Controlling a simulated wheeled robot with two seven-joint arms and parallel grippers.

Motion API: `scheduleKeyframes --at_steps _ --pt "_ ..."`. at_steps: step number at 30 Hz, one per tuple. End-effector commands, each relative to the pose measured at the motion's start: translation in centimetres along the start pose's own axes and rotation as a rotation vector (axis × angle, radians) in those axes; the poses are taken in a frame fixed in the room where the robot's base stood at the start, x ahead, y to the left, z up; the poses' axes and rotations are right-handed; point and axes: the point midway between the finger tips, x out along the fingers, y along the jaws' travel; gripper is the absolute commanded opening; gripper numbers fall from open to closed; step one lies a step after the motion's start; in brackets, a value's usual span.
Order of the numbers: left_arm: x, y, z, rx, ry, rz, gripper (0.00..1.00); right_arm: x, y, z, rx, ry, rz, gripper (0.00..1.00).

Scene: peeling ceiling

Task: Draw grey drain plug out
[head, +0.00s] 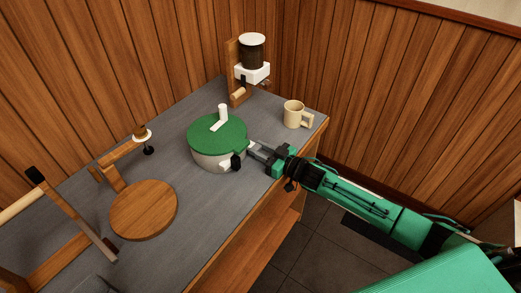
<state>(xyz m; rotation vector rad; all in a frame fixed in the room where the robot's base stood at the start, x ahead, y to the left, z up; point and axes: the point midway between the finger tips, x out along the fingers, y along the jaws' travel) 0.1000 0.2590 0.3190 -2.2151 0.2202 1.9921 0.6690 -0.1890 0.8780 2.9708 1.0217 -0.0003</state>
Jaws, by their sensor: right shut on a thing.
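A round pale pot (210,161) with a green lid (207,132) and a white lid handle (221,117) stands on the grey worktop. A black and white fitting (233,163) sticks out low on its near side. My right gripper (254,147) reaches in from the right, its fingertips at the pot's right wall. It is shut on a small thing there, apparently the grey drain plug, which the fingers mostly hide. I cannot tell how far the plug sits in the wall. My left gripper is out of view.
A beige mug (294,114) stands behind my right gripper, near the worktop's right edge. A dispenser (252,60) is in the back corner. A round wooden board (144,209), a wooden stand (118,168) and a long lever (72,215) are at left.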

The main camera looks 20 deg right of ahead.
Motion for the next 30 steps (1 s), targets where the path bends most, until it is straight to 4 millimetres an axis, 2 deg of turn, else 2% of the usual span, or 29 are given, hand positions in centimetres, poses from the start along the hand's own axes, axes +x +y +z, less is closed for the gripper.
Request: scheduleKeyframes --at_steps 6,12,17,18,20,21,30 --pt "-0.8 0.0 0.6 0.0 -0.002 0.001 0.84 -1.4 0.0 -0.1 0.003 -0.003 0.001 0.0" --pt "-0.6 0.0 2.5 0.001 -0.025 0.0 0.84 -2.3 0.0 0.1 0.0 -0.001 0.001 0.0" --pt "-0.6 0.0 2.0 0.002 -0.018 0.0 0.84 -2.3 0.0 0.1 0.0 -0.002 0.0 0.0" --pt "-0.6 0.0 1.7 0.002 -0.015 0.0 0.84 -2.3 0.0 0.1 0.0 -0.001 0.0 0.37" --pt "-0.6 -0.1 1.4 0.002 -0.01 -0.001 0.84 -2.3 0.0 0.1 0.0 -0.001 0.0 0.49" --pt "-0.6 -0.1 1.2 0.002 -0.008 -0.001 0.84 -2.3 0.0 0.1 0.0 -0.001 0.0 0.53" --pt "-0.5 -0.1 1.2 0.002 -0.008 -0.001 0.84 -2.4 0.0 0.1 0.0 -0.001 0.0 0.53"
